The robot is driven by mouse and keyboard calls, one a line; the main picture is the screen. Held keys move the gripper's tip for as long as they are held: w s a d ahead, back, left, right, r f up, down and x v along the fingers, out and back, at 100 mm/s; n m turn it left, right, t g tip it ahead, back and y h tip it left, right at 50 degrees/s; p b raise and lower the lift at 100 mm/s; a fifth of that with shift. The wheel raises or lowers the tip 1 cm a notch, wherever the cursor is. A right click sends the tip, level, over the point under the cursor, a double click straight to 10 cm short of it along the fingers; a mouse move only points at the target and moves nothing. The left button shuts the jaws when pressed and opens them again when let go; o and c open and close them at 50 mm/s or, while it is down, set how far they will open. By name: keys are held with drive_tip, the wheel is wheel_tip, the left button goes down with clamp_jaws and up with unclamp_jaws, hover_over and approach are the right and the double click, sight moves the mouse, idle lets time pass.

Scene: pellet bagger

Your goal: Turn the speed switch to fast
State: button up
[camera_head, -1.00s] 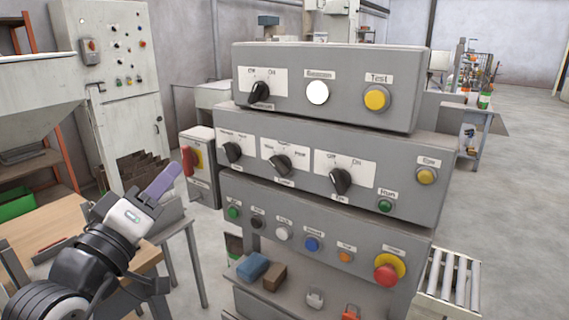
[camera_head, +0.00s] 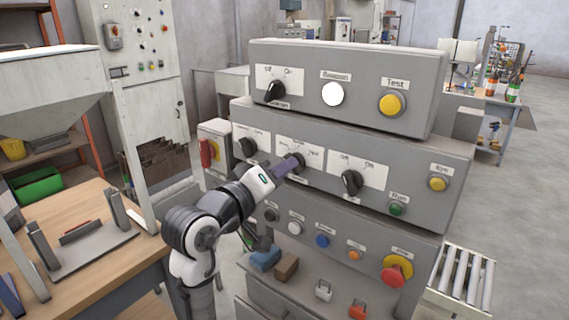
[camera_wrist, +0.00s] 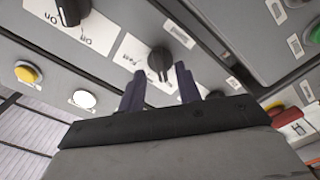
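The speed switch (camera_head: 297,160) is a black knob in the middle of the middle panel row, on a white label plate. My gripper (camera_head: 286,166) is right at it and partly covers it in the head view. In the wrist view, which is upside down, the speed switch (camera_wrist: 160,60) shows between the tips of my two purple fingers (camera_wrist: 159,72). The fingers are apart, one on each side. "Fast" can be read on the plate beside the knob. Whether a finger touches the knob, and its exact setting, I cannot tell.
An Off/On knob (camera_head: 352,183) is to the right on the same row and another knob (camera_head: 248,146) to the left. The top panel overhead carries a white button (camera_head: 332,93) and a yellow button (camera_head: 392,103). A wooden table (camera_head: 100,270) stands at the left.

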drive_tip(key=shift+x, duration=0.8)
drive_tip(key=shift+c, duration=0.4)
clamp_jaws()
drive_tip(key=shift+m, duration=0.3)
drive_tip(key=m+b, duration=1.3)
drive_tip(key=m, duration=0.6)
drive_tip(key=shift+m, duration=0.3)
